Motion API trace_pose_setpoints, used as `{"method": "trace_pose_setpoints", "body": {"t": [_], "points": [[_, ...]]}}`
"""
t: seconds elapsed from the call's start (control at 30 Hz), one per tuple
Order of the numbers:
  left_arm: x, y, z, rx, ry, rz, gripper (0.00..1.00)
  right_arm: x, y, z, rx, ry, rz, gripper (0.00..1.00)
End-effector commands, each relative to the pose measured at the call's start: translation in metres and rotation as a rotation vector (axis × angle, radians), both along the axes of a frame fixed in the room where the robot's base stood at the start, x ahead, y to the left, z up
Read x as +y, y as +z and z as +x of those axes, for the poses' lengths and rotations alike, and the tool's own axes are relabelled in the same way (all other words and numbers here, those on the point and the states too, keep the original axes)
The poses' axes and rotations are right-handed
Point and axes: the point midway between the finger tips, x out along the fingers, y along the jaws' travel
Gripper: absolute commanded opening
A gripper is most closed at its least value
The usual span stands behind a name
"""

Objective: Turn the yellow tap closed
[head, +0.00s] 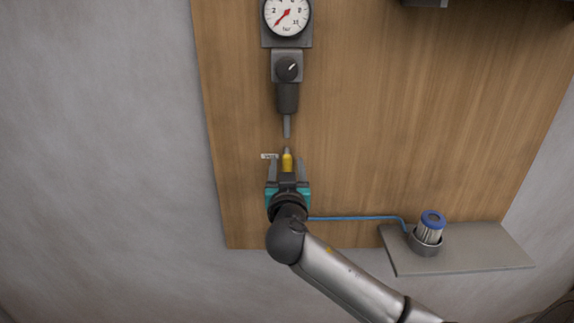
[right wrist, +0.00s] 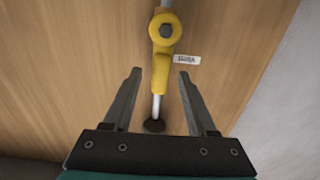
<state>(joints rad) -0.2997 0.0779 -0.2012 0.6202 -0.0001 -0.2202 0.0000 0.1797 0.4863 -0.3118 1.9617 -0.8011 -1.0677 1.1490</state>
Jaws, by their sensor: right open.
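The yellow tap (head: 287,161) sits on a grey vertical pipe on the wooden panel, mostly hidden behind my right gripper in the head view. In the right wrist view the yellow tap (right wrist: 163,50) shows a round hub with a dark screw and a handle lying along the pipe. My right gripper (head: 287,162) is open in front of the panel. In the right wrist view its two fingers (right wrist: 157,75) stand apart on either side of the lower handle and pipe, with gaps on both sides. My left gripper is not in view.
A small white label (right wrist: 187,60) is beside the tap. Above are a pressure gauge (head: 287,14) and a dark regulator knob (head: 288,69). A blue hose (head: 355,217) runs right to a filter cup (head: 430,230) on a grey shelf (head: 480,250). The panel right of the tap is clear.

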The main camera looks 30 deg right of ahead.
Motion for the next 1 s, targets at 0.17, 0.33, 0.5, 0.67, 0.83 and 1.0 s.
{"method": "trace_pose_setpoints", "body": {"t": [0.17, 0.33, 0.5, 0.67, 0.83, 1.0], "points": [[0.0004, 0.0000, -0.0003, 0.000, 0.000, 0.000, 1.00, -0.0003, -0.0001, 0.0006, 0.000, 0.001, 0.000, 0.57], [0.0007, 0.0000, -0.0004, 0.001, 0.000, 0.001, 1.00, -0.0002, 0.0000, 0.0005, -0.001, 0.000, -0.001, 0.47], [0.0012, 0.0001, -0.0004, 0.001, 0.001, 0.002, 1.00, -0.0001, 0.0000, 0.0004, -0.001, 0.000, -0.001, 0.28], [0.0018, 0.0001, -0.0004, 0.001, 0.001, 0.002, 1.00, -0.0001, 0.0000, 0.0003, 0.000, 0.000, 0.000, 0.10], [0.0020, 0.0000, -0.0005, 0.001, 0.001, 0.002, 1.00, -0.0001, 0.0000, 0.0003, 0.000, 0.000, 0.000, 0.00], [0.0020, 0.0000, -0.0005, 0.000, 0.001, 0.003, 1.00, 0.0000, -0.0001, 0.0002, 0.000, 0.000, 0.000, 0.00]]}}
